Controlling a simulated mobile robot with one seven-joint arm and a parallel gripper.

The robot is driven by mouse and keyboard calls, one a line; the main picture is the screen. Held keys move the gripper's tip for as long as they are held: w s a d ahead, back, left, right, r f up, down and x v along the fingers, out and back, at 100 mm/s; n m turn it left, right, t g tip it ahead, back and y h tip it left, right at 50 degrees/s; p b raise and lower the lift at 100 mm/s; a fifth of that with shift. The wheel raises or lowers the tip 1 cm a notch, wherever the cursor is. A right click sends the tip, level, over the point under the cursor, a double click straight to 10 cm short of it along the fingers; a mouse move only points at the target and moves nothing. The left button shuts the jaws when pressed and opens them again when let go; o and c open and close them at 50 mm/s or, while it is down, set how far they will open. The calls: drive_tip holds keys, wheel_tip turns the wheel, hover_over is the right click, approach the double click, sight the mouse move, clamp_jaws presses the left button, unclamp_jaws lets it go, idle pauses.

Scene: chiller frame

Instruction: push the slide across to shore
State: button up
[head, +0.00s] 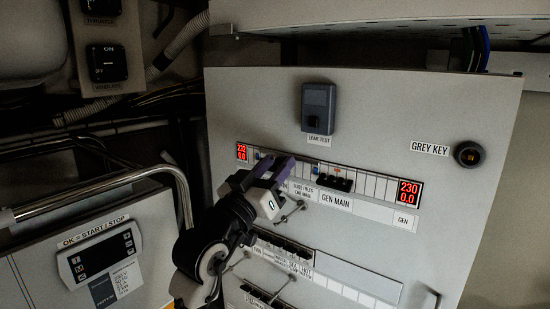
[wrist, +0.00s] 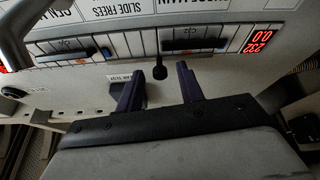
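A row of breakers in the panel carries a "GEN MAIN" label (head: 335,199), with a dark breaker (head: 335,184) above it. My gripper (head: 265,171) is in front of the row's left half and hides part of it. The wrist view is upside down and shows two dark breakers, one at left (wrist: 68,57) and one at right (wrist: 195,45). Between them a small black knob (wrist: 163,70) stands out in line with the gap between my fingers. I take it for the slide's knob. My gripper (wrist: 158,80) is open; contact with the knob cannot be told.
Red displays flank the row: "230 0.0" at right (head: 409,192) and "232 0.0" at left (head: 241,152). A grey leak test box (head: 318,106) juts out above. A metal handle (head: 291,212) sticks out below my gripper. A bent rail (head: 130,178) stands at left.

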drive_tip(key=shift+w+d+r, duration=0.1)
drive_tip(key=shift+w+d, duration=0.05)
drive_tip(key=shift+w, duration=0.05)
clamp_jaws()
idle(0.3)
